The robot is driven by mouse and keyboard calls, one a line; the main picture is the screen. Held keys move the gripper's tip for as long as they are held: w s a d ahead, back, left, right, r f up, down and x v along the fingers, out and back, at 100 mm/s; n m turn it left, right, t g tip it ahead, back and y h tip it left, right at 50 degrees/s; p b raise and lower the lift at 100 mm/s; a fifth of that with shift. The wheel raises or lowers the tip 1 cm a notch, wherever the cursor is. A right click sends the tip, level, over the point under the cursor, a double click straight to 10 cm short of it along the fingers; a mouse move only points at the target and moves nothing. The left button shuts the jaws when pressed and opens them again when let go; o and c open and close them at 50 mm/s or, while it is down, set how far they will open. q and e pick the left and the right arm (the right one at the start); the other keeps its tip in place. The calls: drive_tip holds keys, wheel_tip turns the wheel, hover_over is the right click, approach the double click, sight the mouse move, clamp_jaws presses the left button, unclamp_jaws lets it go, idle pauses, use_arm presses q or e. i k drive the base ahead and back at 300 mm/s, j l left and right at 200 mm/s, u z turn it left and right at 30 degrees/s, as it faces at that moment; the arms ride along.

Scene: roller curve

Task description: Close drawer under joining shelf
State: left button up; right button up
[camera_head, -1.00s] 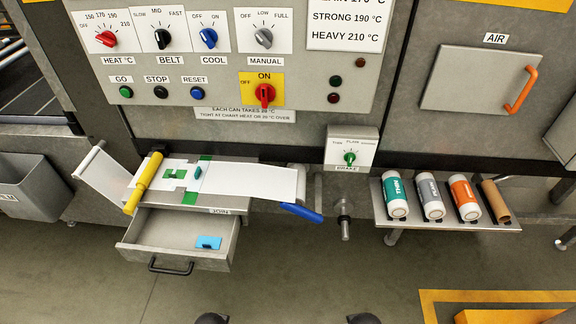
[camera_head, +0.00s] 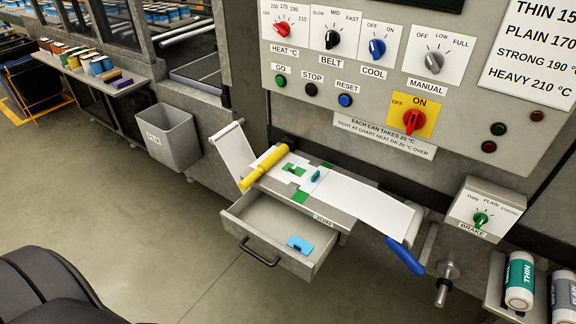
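The drawer (camera_head: 234,213) under the joining shelf is pulled out toward me. It has a dark bar handle (camera_head: 259,252) on its front and a blue item (camera_head: 300,244) lying inside. The joining shelf (camera_head: 337,215), labelled JOIN, sits above it. On the shelf are white sheet material, green patches, a small teal piece and a yellow roller-like bar (camera_head: 266,167). Neither of my grippers can be made out. A dark rounded shape fills the lower left corner.
A grey bin (camera_head: 168,138) stands left of the shelf. A blue lever (camera_head: 405,256) and a metal shaft stick out at the right, near the brake box (camera_head: 486,208). Rolls lie on a rack at lower right. The floor in front of the drawer is clear.

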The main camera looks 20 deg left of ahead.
sight(262, 221)
drive_tip(key=u, duration=1)
